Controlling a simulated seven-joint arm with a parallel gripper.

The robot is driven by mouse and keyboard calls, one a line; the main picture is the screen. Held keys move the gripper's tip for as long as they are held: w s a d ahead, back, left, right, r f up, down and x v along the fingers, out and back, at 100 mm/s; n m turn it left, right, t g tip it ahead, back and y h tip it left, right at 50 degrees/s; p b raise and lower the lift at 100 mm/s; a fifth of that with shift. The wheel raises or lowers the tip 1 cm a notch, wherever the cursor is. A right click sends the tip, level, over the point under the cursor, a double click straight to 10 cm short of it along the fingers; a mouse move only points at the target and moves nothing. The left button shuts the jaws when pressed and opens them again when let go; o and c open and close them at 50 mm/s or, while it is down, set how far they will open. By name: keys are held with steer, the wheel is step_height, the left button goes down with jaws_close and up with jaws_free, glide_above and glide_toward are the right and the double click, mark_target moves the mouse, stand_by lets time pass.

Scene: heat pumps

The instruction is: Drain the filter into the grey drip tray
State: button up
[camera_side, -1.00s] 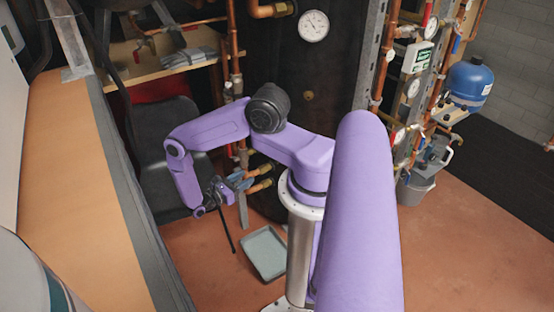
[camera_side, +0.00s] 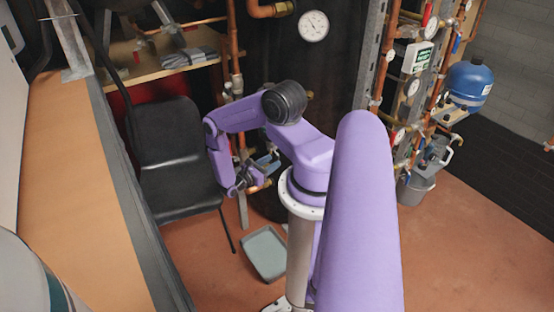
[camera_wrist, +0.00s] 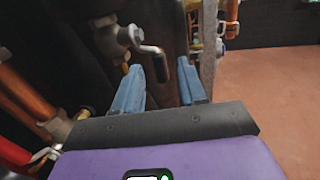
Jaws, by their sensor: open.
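The grey drip tray (camera_side: 264,253) lies on the floor, left of my arm's base, and looks empty. My gripper (camera_wrist: 160,65) is open, with two blue fingers pointing at the pipework. In the wrist view, a metal valve fitting (camera_wrist: 112,38) with a black lever handle (camera_wrist: 155,60) lies ahead of the fingers. The lever appears between the fingertips in the picture; I cannot tell whether they touch it. In the side view, my gripper (camera_side: 264,166) is by the copper pipes, above and behind the tray, partly hidden by my arm. I cannot clearly make out the filter.
Copper pipes (camera_wrist: 25,95) run close on the left in the wrist view, and a grey upright post (camera_wrist: 208,45) stands right of the fingers. A black chair (camera_side: 172,150) stands left of my arm. The floor (camera_side: 440,250) at right is clear.

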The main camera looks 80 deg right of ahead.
mark_target(276, 159)
steer(key=shift+x, duration=1.95)
steer(key=shift+c, duration=0.3)
jaws_close()
steer(key=shift+w, duration=0.1)
steer(key=t+y, duration=0.2)
steer(key=w+a+r+m+t+y, duration=0.1)
steer(key=t+y, duration=0.1)
steer(key=y, duration=0.1)
steer(key=a+r+t+y, duration=0.1)
steer(key=t+y, duration=0.1)
steer(key=y, duration=0.1)
steer(key=shift+w+m, duration=0.3)
steer(key=shift+w, duration=0.1)
steer(key=shift+t, duration=0.3)
steer(key=shift+o, duration=0.3)
jaws_free()
